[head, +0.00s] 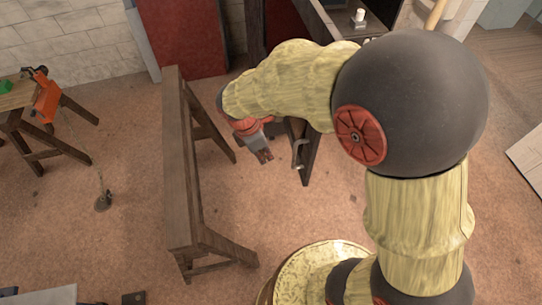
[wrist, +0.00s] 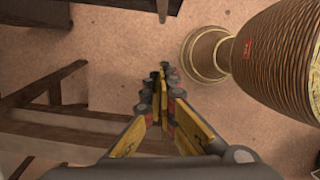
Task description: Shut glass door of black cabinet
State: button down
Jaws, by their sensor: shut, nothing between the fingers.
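In the wrist view the fingertips (wrist: 160,76) are together over bare floor, and a dark upright edge at the top may be the door.
A wooden trestle (head: 180,160) stands close to the left of my gripper; its legs also show in the wrist view (wrist: 45,90). A small table with an orange tool (head: 46,100) is at far left. A dark red panel (head: 180,35) stands behind. Floor between is clear.

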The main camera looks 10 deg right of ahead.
jog(key=d+f+p, duration=0.1)
jog(key=d+f, duration=0.5)
jog(key=f, duration=0.2)
jog(key=shift+w+f, duration=0.15)
jog(key=shift+w, duration=0.25)
jog(key=shift+d, duration=0.1)
